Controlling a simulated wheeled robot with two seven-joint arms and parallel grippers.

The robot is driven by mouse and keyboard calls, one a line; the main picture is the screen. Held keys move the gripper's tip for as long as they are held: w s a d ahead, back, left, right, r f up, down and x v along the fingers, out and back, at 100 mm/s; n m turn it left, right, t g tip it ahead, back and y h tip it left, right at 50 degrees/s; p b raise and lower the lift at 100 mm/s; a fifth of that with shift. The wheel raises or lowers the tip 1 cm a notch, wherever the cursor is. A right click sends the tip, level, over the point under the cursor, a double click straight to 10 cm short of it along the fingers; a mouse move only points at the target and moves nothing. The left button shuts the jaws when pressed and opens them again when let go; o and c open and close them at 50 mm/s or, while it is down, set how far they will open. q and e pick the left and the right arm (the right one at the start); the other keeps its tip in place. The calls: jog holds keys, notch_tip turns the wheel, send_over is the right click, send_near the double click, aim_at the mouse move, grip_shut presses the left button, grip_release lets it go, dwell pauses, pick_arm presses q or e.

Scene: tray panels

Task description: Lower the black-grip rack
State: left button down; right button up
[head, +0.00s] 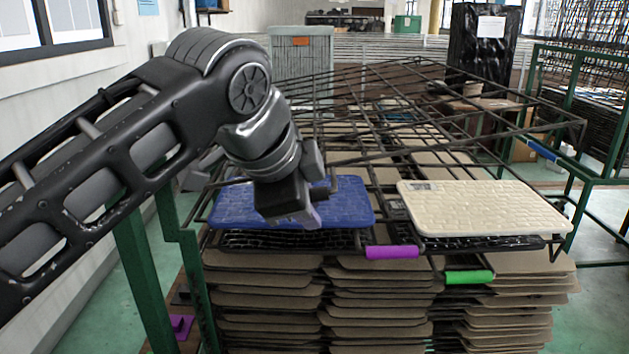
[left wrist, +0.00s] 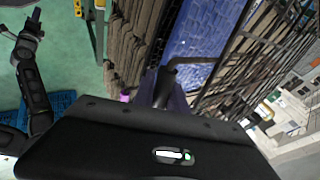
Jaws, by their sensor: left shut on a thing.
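A raised black wire rack (head: 470,95) slopes above the stack. Its black grip does not show clearly. My left gripper (head: 305,217) is shut, low over the front part of a blue textured panel (head: 345,200). What it holds is largely hidden by its own body in the head view. In the left wrist view a dark bent rod (left wrist: 170,75) stands between the fingers, beside the blue panel (left wrist: 205,30).
A cream panel (head: 480,205) lies right of the blue one. A purple grip (head: 391,252) and a green grip (head: 469,276) stick out at the front, above stacked brown sheets (head: 380,310). A blue grip (head: 541,149) is at the right, by green frame posts (head: 590,180).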

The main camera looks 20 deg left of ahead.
pick_arm(q)
jog(key=shift+f+y, duration=0.4)
jog(key=shift+f, duration=0.3)
jog(key=c, duration=1.3)
grip_release()
jog(key=shift+c, duration=0.2)
jog(key=shift+r, duration=0.1)
jog(key=p+v, duration=0.4)
jog(key=v, duration=0.3)
jog(key=shift+s+r, duration=0.2)
jog(key=shift+r, duration=0.1)
